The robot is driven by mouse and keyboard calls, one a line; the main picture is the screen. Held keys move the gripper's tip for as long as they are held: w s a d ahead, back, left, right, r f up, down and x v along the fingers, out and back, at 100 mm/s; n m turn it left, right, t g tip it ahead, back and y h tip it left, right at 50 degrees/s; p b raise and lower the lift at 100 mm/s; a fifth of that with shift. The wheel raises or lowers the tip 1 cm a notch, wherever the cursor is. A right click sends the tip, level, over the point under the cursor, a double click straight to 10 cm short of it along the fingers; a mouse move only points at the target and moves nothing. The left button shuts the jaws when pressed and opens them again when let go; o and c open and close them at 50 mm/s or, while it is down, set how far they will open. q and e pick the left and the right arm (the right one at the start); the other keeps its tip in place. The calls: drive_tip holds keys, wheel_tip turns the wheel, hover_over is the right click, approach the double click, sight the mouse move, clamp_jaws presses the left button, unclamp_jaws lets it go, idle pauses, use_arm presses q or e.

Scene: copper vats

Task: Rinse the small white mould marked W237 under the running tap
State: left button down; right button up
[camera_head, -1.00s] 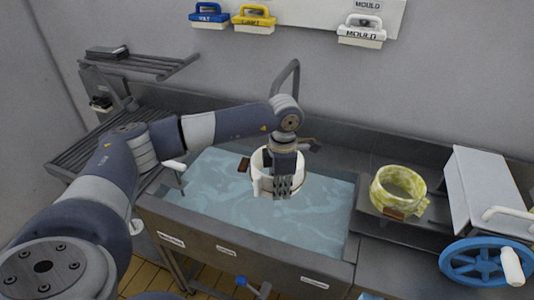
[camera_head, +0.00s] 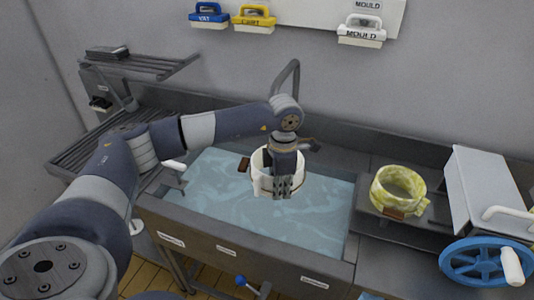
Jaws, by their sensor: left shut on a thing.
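A small white round mould (camera_head: 263,181) is held by my left gripper (camera_head: 282,190) above the water in the sink. The gripper points down and is shut on the mould's near wall. No W237 mark can be read at this size. The tap (camera_head: 289,80) curves up behind my wrist; its outlet and any stream are hidden by my arm. The sink (camera_head: 222,205) is full of pale blue water. My right gripper is not in view.
A yellow-green mottled ring (camera_head: 398,188) stands on the ledge right of the sink. A machine with a blue handwheel (camera_head: 484,262) is at far right. A slatted drainboard (camera_head: 95,145) lies left. Blue, yellow and white brushes (camera_head: 361,30) hang on the wall.

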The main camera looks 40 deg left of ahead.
use_arm(q)
drive_tip(key=s+d+r+p, duration=0.2)
drive_tip(key=s+d+r, duration=0.1)
drive_tip(key=d+r, duration=0.1)
idle(0.5)
idle(0.4)
